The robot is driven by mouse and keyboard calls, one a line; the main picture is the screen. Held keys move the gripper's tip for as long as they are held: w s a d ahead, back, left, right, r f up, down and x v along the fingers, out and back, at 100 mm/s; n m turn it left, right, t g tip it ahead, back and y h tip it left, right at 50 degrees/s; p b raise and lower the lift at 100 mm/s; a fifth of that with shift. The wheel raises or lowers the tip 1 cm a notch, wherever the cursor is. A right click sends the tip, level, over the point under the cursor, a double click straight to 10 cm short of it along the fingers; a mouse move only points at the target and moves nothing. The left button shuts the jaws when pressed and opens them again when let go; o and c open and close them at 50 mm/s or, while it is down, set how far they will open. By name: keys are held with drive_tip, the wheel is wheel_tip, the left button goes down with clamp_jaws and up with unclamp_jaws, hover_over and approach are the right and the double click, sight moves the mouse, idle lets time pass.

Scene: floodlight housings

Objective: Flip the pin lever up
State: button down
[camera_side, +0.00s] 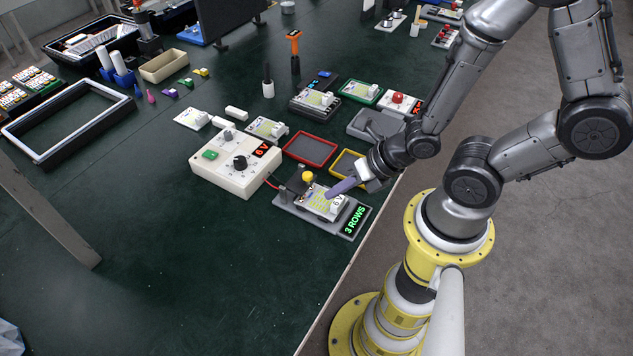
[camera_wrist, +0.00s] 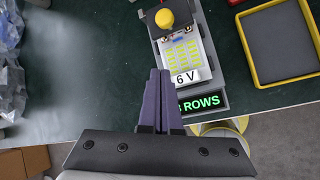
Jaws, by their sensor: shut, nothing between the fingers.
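The test fixture (camera_side: 352,219) is a grey base near the table's front edge, with a lit green "3 ROWS" display (camera_side: 355,220). A white board (camera_side: 318,203) with yellow rows and a "6 V" label lies on it. A yellow ball knob (camera_side: 307,177) on a dark arm stands at its far end, seemingly the pin lever; the knob also shows in the wrist view (camera_wrist: 164,18). My gripper (camera_side: 331,192) has purple fingers, shut and empty. In the wrist view the fingertips (camera_wrist: 159,72) are beside the board's near left corner, apart from the knob. I cannot tell whether they touch the board.
A white power box (camera_side: 228,165) reading 6 V stands left of the fixture, with a red wire towards it. A red tray (camera_side: 310,150) and a yellow tray (camera_side: 346,165) lie behind. The table is clear at front left.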

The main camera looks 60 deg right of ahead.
sight(305, 177)
drive_tip(key=x, duration=0.6)
drive_tip(key=shift+w+d+r, duration=0.5)
drive_tip(key=shift+r, duration=0.05)
drive_tip(key=shift+w+d+r, duration=0.55)
drive_tip(key=shift+d+r, duration=0.05)
drive_tip(key=shift+r, duration=0.15)
drive_tip(key=shift+w+r+g, duration=0.3)
drive_tip(key=shift+r+g, duration=0.15)
drive_tip(key=shift+g, duration=0.25)
drive_tip(key=shift+w+r+g, duration=0.3)
drive_tip(key=shift+r+g, duration=0.15)
drive_tip(key=shift+g, duration=0.25)
drive_tip(key=shift+w+r, duration=0.7)
drive_tip(key=shift+w, duration=0.1)
drive_tip(key=shift+w+r, duration=0.25)
drive_tip(key=shift+w, duration=0.25)
drive_tip(key=shift+w+r, duration=0.2)
drive_tip(key=shift+w, duration=0.3)
drive_tip(key=shift+s, duration=0.1)
drive_tip(key=shift+r, duration=0.75)
